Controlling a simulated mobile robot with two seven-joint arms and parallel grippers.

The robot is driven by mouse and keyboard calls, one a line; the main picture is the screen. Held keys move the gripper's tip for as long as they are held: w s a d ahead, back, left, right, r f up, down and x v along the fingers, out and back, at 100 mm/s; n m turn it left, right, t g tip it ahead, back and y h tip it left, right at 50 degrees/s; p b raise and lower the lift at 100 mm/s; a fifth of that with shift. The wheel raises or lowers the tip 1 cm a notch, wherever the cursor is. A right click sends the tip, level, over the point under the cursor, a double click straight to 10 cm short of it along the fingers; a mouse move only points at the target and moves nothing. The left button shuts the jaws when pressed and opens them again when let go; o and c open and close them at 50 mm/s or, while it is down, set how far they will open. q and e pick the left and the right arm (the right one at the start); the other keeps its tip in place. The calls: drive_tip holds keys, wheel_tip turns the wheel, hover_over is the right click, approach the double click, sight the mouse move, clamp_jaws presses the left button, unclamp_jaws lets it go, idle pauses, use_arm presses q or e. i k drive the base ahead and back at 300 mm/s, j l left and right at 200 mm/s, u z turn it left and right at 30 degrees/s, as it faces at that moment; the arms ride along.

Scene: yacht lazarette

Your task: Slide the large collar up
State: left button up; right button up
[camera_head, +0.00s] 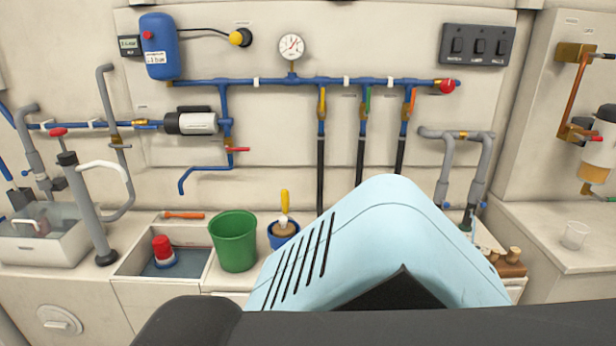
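I cannot tell for sure which part is the large collar. Thicker grey sleeves sit on the legs of the grey pipe loop (455,134) at the right, one on the right leg (476,192) and one on the left leg (441,192). The foot of this loop is partly hidden behind my own light blue body shell. A grey upright hand pump (85,205) with a white curved handle stands at the left and has a dark ring at its base (107,257). Neither of my grippers shows.
A green bucket (233,242), a blue pot (283,233) and a basin with a red-topped object (162,250) stand on the left bench. Blue piping (270,82) runs along the wall.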

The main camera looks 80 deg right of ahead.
sight(475, 191)
drive_tip(key=z, duration=3.7)
drive_tip(key=i+l+z, duration=0.15)
drive_tip(key=i+l, duration=0.15)
drive_tip(key=l, duration=0.15)
drive_tip(key=i+l+z, duration=0.2)
drive_tip(key=l, duration=0.25)
drive_tip(key=i, duration=0.1)
